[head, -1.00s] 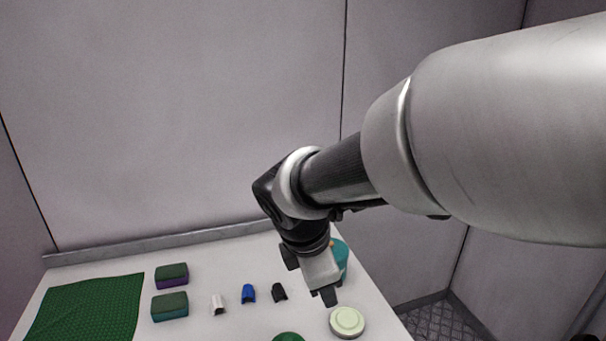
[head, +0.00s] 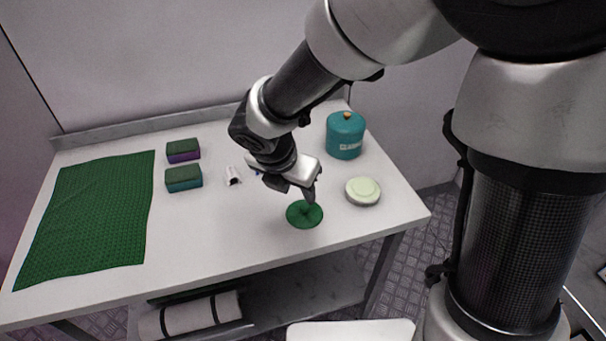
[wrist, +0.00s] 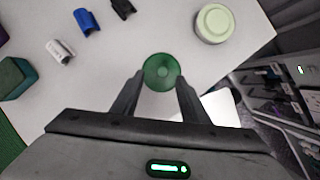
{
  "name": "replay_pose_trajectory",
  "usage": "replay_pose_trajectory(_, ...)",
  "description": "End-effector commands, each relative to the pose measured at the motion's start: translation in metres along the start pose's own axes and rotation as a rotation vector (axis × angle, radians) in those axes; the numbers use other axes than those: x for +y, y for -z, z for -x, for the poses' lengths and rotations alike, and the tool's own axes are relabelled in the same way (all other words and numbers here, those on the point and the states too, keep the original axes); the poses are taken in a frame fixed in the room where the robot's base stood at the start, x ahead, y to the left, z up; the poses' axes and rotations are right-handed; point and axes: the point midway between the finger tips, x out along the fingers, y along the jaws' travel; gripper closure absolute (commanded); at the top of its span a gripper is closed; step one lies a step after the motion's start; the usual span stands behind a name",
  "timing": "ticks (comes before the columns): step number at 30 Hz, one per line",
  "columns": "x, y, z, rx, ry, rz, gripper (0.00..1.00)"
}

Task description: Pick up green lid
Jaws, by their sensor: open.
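The green lid (head: 304,215) is a dark green disc lying on the white table near its front edge. In the wrist view the green lid (wrist: 161,71) shows as a round disc just beyond and between my fingertips. My gripper (head: 308,197) is open and empty, with its fingers pointing down over the lid. In the wrist view both fingers of my gripper (wrist: 159,84) are spread apart. I cannot tell whether the fingertips touch the lid.
A pale green round container (head: 363,191) sits right of the lid. A teal canister (head: 345,136) stands behind it. Two sponges (head: 184,179) and a green cloth (head: 85,220) lie to the left. White (wrist: 61,51), blue (wrist: 87,22) and black (wrist: 123,8) clips lie nearby.

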Motion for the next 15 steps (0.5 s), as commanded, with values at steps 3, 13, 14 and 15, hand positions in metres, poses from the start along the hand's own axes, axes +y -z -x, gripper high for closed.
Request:
replay_pose_trajectory(3,0.000,0.000,-0.012,0.000,0.000,0.000,0.59)
replay_pose_trajectory(13,-0.006,0.007,-0.042,0.001,0.001,-0.001,0.59)
replay_pose_trajectory(14,-0.007,0.008,-0.047,0.001,0.001,0.000,0.59)
replay_pose_trajectory(15,-0.007,0.009,-0.053,0.001,0.001,-0.002,0.59)
